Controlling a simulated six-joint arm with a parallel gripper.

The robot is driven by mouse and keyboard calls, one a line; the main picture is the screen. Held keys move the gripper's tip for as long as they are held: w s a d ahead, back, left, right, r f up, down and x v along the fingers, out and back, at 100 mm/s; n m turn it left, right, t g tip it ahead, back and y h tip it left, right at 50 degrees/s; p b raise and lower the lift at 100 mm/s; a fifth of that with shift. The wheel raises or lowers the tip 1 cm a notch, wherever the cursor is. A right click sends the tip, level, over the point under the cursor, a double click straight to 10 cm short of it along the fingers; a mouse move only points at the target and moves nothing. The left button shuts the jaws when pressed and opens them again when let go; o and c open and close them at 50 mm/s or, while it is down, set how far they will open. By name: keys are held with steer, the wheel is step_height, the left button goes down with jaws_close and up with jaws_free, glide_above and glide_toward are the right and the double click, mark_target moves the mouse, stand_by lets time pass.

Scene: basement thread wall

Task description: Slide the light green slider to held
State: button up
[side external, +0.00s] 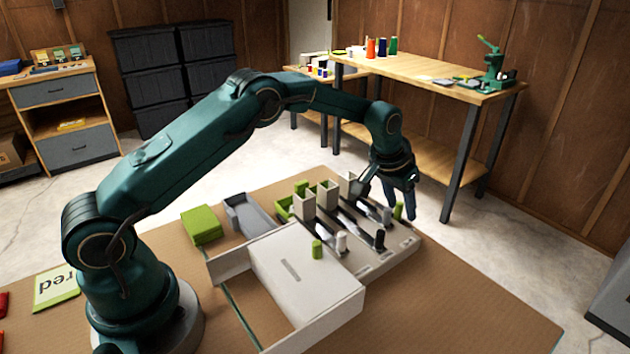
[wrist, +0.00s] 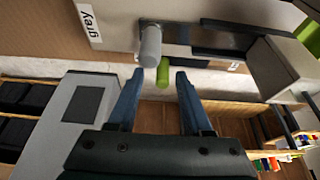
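Two light green upright pegs stand at the slider board (side external: 405,245) in the side view. One light green peg (side external: 398,210) is at the right end, close to my gripper (side external: 388,202); the other light green peg (side external: 317,249) is by the white box. In the wrist view a light green peg (wrist: 163,73) shows ahead, between the fingertip lines of my gripper (wrist: 158,78), partly behind a grey peg (wrist: 150,45). My gripper is open, with nothing between its fingers. I cannot read a "held" mark.
A white peg (side external: 341,241) and a black peg (side external: 379,239) stand on neighbouring dark tracks. Pale upright blocks (side external: 327,195) stand at the tracks' far ends. A white box (side external: 300,275) lies in front. The table's right side is clear.

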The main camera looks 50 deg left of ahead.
mark_target(400, 204)
steer(key=shift+r, duration=3)
steer(key=shift+r, duration=2)
steer(key=shift+c, duration=0.2)
